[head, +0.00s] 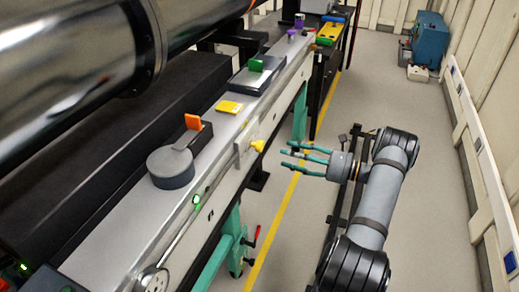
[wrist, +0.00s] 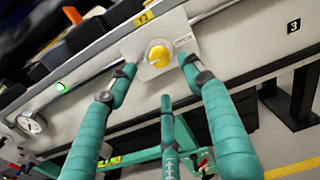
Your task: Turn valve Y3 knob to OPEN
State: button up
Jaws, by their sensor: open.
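Small print on the plate is too small to read. The knob also shows in the head view (head: 258,146), sticking out from the bench side. My gripper (head: 290,154) has teal fingers spread open and is empty. It points at the knob from the right, with a small gap between. In the wrist view my open fingers (wrist: 156,74) reach up on both sides of the knob and below it, not closed on it.
A grey bench top (head: 125,205) bears a dark round part (head: 170,168), an orange block (head: 193,122) and a yellow block (head: 229,107). A pressure gauge (wrist: 31,123) is left of the knob. A large pipe runs above the bench. The aisle floor (head: 310,110) is open.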

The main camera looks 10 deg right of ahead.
aim_at(263, 147)
jog(key=p+x, duration=0.1)
jog(key=x, duration=0.9)
jog(key=shift+c, duration=1.2)
jog(key=c, duration=0.9)
